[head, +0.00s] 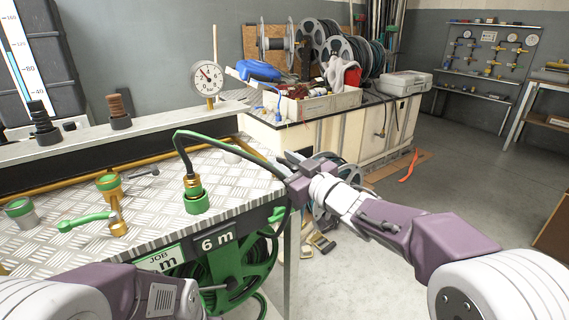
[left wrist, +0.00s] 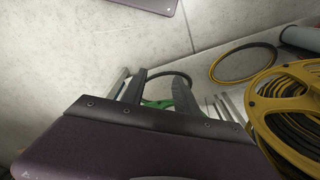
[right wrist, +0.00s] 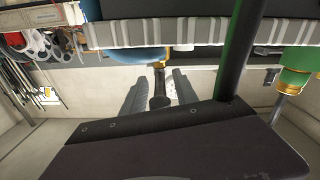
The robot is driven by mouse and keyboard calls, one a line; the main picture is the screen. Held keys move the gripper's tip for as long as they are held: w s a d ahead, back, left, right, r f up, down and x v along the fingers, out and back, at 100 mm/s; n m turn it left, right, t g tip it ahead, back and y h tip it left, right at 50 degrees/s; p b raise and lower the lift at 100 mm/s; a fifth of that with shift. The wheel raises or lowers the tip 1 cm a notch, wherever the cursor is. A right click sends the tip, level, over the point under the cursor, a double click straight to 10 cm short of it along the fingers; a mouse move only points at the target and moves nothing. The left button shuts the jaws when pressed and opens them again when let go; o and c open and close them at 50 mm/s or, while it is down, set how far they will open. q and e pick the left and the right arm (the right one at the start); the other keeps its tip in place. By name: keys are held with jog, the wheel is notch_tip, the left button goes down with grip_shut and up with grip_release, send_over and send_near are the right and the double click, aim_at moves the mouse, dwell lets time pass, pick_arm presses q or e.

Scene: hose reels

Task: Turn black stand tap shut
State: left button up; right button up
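In the right wrist view a black handle (right wrist: 159,96) with a brass end stands between the fingers of my right gripper (right wrist: 161,92). The fingers are apart, with the handle between them; I cannot tell whether they touch it. In the head view my right gripper (head: 292,163) is by the right end of the tread-plate bench, near the black hose (head: 222,136), and hides what is between its fingers. In the left wrist view my left gripper (left wrist: 160,92) is open and empty; in the head view only its arm shows.
The bench (head: 150,210) bears a green-levered brass tap (head: 92,221) and a green fitting (head: 195,196) joined to the black hose. A green reel (head: 240,278) hangs below. A yellow reel (left wrist: 290,110) is near my left gripper. A cabinet with reels (head: 395,125) stands behind.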

grip_shut()
dwell(1.3)
